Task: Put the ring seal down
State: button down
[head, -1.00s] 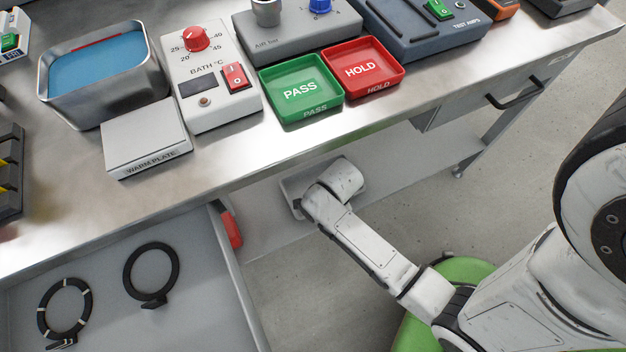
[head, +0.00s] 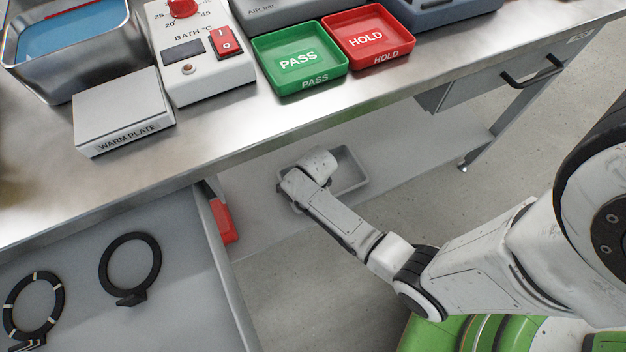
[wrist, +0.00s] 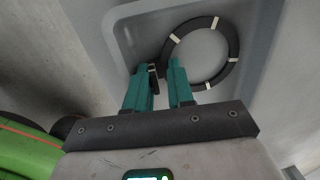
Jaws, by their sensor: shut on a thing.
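In the wrist view my gripper (wrist: 159,72) has its two teal fingers shut on the small dark tab of a black ring seal (wrist: 234,46) with pale bands. The ring extends to the right of the fingertips, over the floor of a grey tray (wrist: 121,14). I cannot tell whether the ring touches the tray floor. In the head view my arm reaches down to this grey tray (head: 357,166) on the lower shelf; the fingers and held ring are hidden there. A banded ring (head: 14,297) and a plain black ring (head: 104,271) lie in the open drawer.
The open drawer (head: 226,290) is left of my arm. A red item (head: 222,221) is beside it on the lower shelf (head: 425,150). Above, the bench carries a green PASS tray (head: 299,84), a red HOLD tray (head: 386,58) and a warm plate (head: 122,104).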

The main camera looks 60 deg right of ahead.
jog(key=c, duration=1.3)
grip_release()
jog(key=shift+o, duration=0.2)
notch_tip(320, 180, up, 12)
jog(key=s+p, duration=0.1)
jog(key=p, duration=0.4)
jog(key=shift+a, duration=0.35)
